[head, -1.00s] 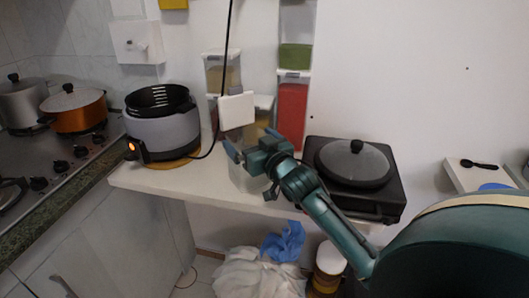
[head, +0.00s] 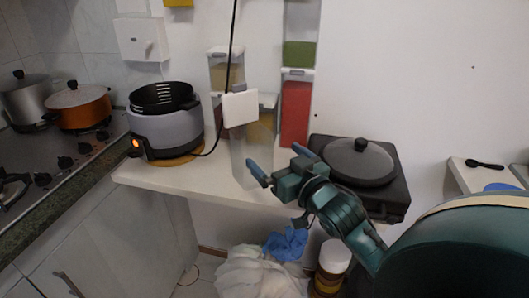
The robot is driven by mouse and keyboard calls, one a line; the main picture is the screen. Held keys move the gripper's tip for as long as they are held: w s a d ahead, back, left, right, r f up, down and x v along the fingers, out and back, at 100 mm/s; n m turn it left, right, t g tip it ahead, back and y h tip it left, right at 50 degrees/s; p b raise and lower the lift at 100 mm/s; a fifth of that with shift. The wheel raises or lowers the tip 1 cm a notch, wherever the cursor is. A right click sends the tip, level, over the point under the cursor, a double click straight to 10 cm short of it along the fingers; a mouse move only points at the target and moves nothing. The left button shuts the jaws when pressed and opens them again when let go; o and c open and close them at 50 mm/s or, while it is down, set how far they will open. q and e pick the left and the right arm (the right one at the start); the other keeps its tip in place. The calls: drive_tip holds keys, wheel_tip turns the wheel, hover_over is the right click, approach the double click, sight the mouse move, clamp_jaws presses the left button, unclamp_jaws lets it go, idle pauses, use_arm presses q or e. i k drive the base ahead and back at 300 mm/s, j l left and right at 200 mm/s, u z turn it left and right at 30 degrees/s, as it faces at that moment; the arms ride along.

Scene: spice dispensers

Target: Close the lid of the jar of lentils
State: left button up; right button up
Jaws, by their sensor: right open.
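A clear jar (head: 247,168) stands near the front edge of the white shelf, in the middle of the head view. Its square white lid (head: 240,109) is raised, tipped up above the jar's mouth. I cannot make out the jar's contents clearly. My right gripper (head: 280,161) is open and empty, just right of the jar and below the level of the lid. One fingertip is close to the jar's right side; I cannot tell whether it touches. My left gripper is not in view.
Other jars stand behind, including a red-filled one (head: 295,114) and a beige-filled one (head: 226,72). A grey fryer (head: 170,132) is on the left and a black cooker with a lidded pan (head: 359,162) on the right. A black cable (head: 232,45) hangs by the lid.

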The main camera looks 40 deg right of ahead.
sight(240, 107)
drive_tip(key=k+j, duration=0.1)
drive_tip(key=k, duration=0.9)
